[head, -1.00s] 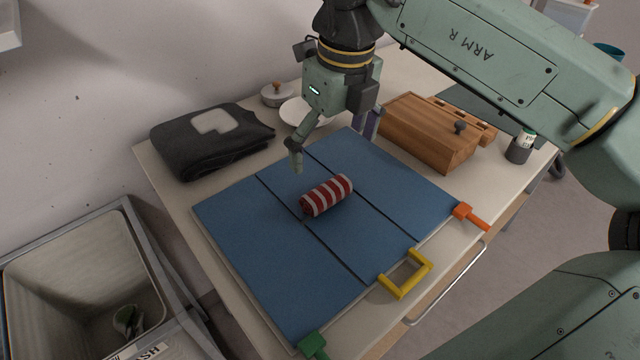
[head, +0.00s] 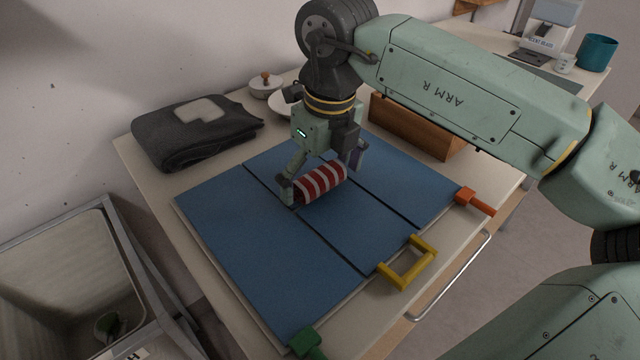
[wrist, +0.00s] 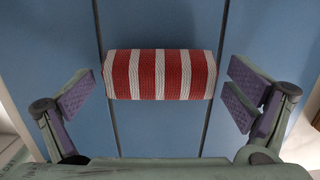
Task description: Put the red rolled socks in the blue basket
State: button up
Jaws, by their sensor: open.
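The red and white striped rolled socks (head: 321,182) lie on the blue folding board on the table. In the wrist view the roll (wrist: 159,75) lies crosswise, centred ahead of my fingers. My gripper (head: 318,184) is low over the board, with one finger by each end of the roll. In the wrist view the fingers (wrist: 160,100) are spread wide, with a gap between each pad and the roll's ends. The gripper is open and empty. I see no blue basket in these frames; a teal round container (head: 597,53) stands at the far right.
The blue board (head: 250,250) has green, yellow and orange handles. A folded dark garment (head: 190,130) lies behind it on the left. A wooden box (head: 415,125) stands behind it on the right. A grey bin (head: 65,270) is at lower left.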

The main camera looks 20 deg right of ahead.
jog(key=shift+c, duration=0.3)
jog(key=c, duration=1.3)
jog(key=shift+r, duration=0.15)
